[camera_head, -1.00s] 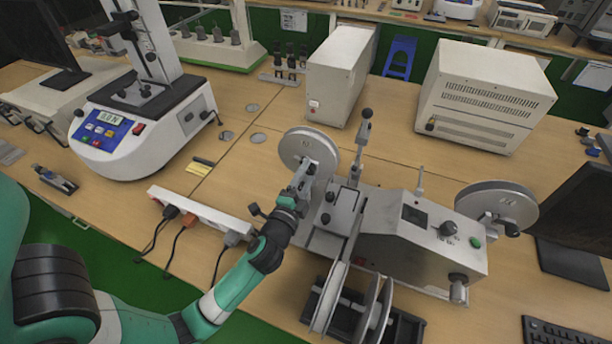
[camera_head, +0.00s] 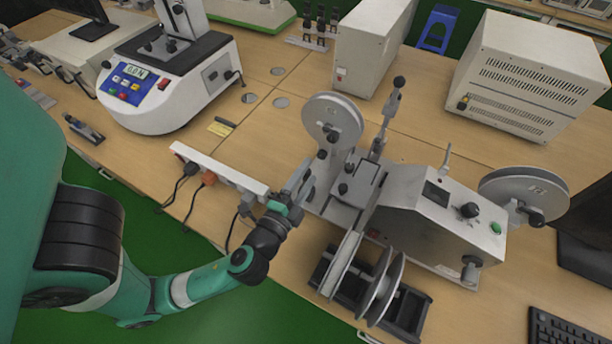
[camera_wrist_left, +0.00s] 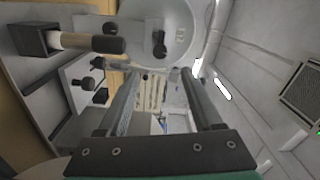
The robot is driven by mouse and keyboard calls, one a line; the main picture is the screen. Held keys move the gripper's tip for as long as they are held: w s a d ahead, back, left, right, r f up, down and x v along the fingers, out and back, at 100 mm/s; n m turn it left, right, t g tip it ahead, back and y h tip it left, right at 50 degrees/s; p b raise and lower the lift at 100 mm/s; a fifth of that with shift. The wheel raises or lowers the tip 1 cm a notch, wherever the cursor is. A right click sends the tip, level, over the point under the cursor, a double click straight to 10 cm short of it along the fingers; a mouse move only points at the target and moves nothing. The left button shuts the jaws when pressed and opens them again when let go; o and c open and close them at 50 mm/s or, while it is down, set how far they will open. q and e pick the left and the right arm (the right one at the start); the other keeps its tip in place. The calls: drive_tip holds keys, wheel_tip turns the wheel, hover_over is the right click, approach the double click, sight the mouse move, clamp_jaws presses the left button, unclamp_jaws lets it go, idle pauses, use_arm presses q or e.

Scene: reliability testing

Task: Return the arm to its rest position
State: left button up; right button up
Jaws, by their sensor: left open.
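My left arm comes in from the left in the head view. Its gripper (camera_head: 303,182) is beside the left end of the grey reel machine (camera_head: 430,215), near the left reel (camera_head: 333,121). In the left wrist view the two fingers (camera_wrist_left: 160,85) stand apart with nothing between them. The left reel also shows in that view (camera_wrist_left: 175,25), beyond the fingertips. In the head view I cannot tell whether the fingers touch the machine. My right gripper is not in view.
A power strip (camera_head: 220,168) with plugged cables lies left of the gripper. A rack with reels (camera_head: 380,290) stands in front of the machine. A white tester (camera_head: 175,85) is at the upper left. Green floor (camera_head: 230,315) is clear below the table edge.

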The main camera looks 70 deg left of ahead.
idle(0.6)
use_arm(q)
drive_tip(key=w+d+r+n+t, duration=0.2)
drive_tip(key=w+r+n, duration=0.15)
drive_tip(key=r, duration=0.65)
drive_tip(key=w+d+r+n+t, duration=0.1)
drive_tip(key=w+r+n+t, duration=0.1)
drive_tip(key=w+r, duration=0.5)
drive_tip(key=w+d+r+n+t, duration=0.2)
drive_tip(key=r, duration=1)
drive_tip(key=s+d+r+m+t+h+p, duration=0.1)
drive_tip(key=d+r+t+h, duration=0.5)
drive_tip(key=r, duration=0.4)
drive_tip(key=s+d+r+m+t+h, duration=0.1)
drive_tip(key=s+d+r+t+h, duration=0.15)
drive_tip(key=d+r+h, duration=0.55)
wheel_tip(320, 180, up, 39)
drive_tip(key=h+p, duration=0.1)
drive_tip(key=p, duration=3.7)
drive_tip(key=shift+w+a, duration=0.4)
drive_tip(key=shift+w, duration=0.05)
drive_tip(key=shift+f, duration=0.1)
